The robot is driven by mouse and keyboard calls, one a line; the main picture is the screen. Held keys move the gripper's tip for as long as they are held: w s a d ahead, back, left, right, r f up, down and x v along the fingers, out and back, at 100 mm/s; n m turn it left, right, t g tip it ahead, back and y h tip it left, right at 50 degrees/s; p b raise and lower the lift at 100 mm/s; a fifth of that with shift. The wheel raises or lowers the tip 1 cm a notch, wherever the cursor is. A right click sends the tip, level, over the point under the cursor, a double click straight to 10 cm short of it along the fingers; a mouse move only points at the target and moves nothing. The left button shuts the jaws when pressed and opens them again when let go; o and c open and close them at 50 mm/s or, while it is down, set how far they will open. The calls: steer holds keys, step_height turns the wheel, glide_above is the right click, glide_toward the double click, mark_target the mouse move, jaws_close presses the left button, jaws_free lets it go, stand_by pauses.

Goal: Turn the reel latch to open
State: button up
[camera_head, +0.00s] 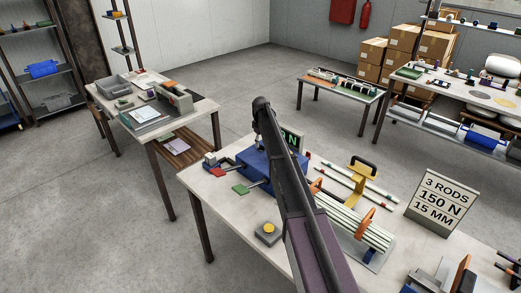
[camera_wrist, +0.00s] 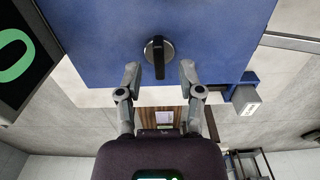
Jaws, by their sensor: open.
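In the wrist view a black turn knob (camera_wrist: 158,55) with a silvery rim and a raised bar sits on a blue panel (camera_wrist: 220,30). I take it for the reel latch; its bar points up and down in the picture. My gripper (camera_wrist: 159,72) is open, with one grey finger on each side of the bar's lower end. I see no clear contact with the knob. In the head view the blue machine (camera_head: 257,171) stands on the work table, partly behind my dark arm. The knob is not distinguishable there.
A display (camera_wrist: 18,58) with a green figure is beside the panel. A grey block (camera_wrist: 246,101) projects at its lower right. On the table are a yellow button box (camera_head: 268,232), a bundle of rods (camera_head: 355,226), a yellow stand (camera_head: 361,180) and a "3 RODS" sign (camera_head: 441,203).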

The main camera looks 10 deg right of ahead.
steer(key=shift+f+b, duration=0.65)
steer(key=shift+f, duration=0.25)
jaws_close()
steer(key=shift+a, duration=0.2)
steer(key=shift+d, duration=0.15)
